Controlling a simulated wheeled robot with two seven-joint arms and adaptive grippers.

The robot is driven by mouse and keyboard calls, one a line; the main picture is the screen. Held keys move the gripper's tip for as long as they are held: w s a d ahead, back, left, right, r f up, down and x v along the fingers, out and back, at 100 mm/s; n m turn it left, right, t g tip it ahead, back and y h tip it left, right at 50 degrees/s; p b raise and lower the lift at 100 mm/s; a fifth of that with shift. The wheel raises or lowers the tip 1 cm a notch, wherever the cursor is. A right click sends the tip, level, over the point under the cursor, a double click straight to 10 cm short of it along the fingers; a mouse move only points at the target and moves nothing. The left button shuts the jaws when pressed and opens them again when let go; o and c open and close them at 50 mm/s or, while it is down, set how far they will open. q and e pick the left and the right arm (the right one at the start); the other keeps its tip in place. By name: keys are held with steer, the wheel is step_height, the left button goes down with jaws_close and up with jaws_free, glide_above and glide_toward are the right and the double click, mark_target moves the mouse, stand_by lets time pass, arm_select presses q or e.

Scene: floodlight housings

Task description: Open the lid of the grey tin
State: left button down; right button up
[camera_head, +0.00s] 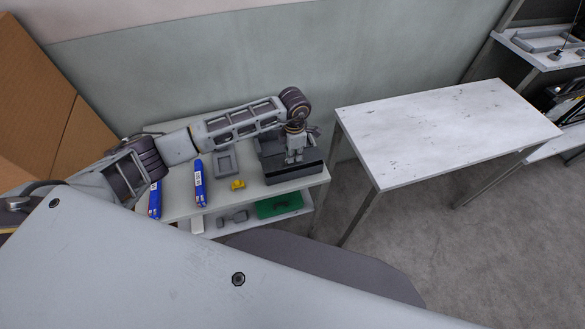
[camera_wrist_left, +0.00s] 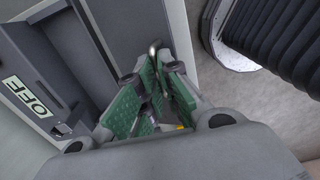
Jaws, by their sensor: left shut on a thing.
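The grey tin (camera_head: 296,174) is a dark grey box at the right end of the small white shelf unit's top. My left gripper (camera_head: 295,157) points down at it and covers part of it. In the left wrist view the green-padded fingers (camera_wrist_left: 157,90) are closed together at the grey tin's lid (camera_wrist_left: 118,30). A small curved metal piece (camera_wrist_left: 153,50) shows by the fingertips. The exact contact and how far the lid is raised are hard to tell. My right gripper is not in view.
Two blue packs (camera_head: 200,184), a grey tray (camera_head: 226,164) and a yellow object (camera_head: 238,184) lie left of the tin. A green item (camera_head: 280,206) is on the lower shelf. An empty white table (camera_head: 440,130) stands at right. An OFF label (camera_wrist_left: 27,97) shows in the wrist view.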

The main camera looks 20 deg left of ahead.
arm_select(q)
steer(key=shift+w+a+r, duration=0.25)
steer(key=shift+w+r, duration=0.15)
steer(key=shift+r, duration=0.05)
stand_by(0.4)
steer(key=shift+w+a+r, duration=0.3)
steer(key=shift+w+r, duration=0.1)
stand_by(0.6)
steer(key=shift+w+a+r+b, duration=0.3)
steer(key=shift+w+b, duration=0.15)
steer(key=shift+w, duration=0.05)
stand_by(0.9)
steer(key=shift+w+a+r+b, duration=0.25)
steer(key=shift+w+a+b, duration=0.1)
steer(key=shift+w, duration=0.15)
stand_by(0.8)
steer(key=shift+w+a+r+b, duration=0.1)
steer(key=shift+w+a+b, duration=0.25)
steer(key=shift+w, duration=0.2)
stand_by(0.7)
steer(key=shift+w+a+b, duration=0.8)
steer(key=shift+w+b, duration=0.15)
steer(key=shift+w, duration=0.15)
stand_by(1.1)
